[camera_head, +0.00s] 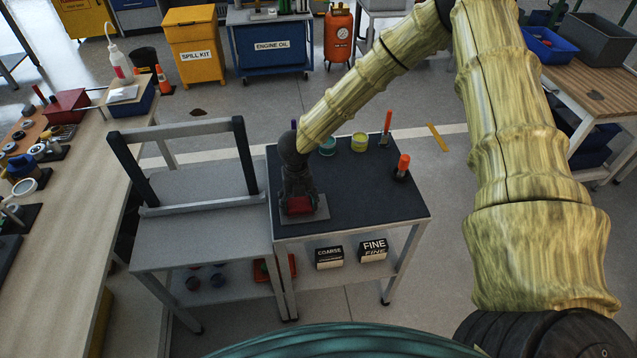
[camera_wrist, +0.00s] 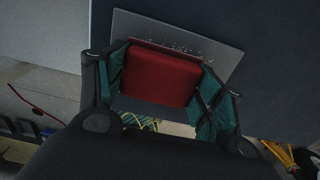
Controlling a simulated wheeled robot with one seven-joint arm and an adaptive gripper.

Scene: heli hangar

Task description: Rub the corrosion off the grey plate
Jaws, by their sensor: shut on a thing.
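The grey plate (camera_head: 318,211) lies flat on the dark top of the small table, at its front left corner. It also shows in the wrist view (camera_wrist: 215,52), with small pale specks beside the pad. My gripper (camera_head: 299,203) points down over the plate and is shut on a red pad (camera_wrist: 160,75). The pad sits between the two green-lined fingers and looks to be on or just above the plate; I cannot tell if it touches. The plate's surface under the pad is hidden, and I cannot make out the corrosion clearly.
On the dark table top (camera_head: 390,190) stand two small tins (camera_head: 360,142) and two orange-topped items (camera_head: 402,167). Boxes marked COARSE (camera_head: 329,257) and FINE (camera_head: 373,248) sit on the shelf below. A grey stand with an upright frame (camera_head: 195,185) adjoins the left side.

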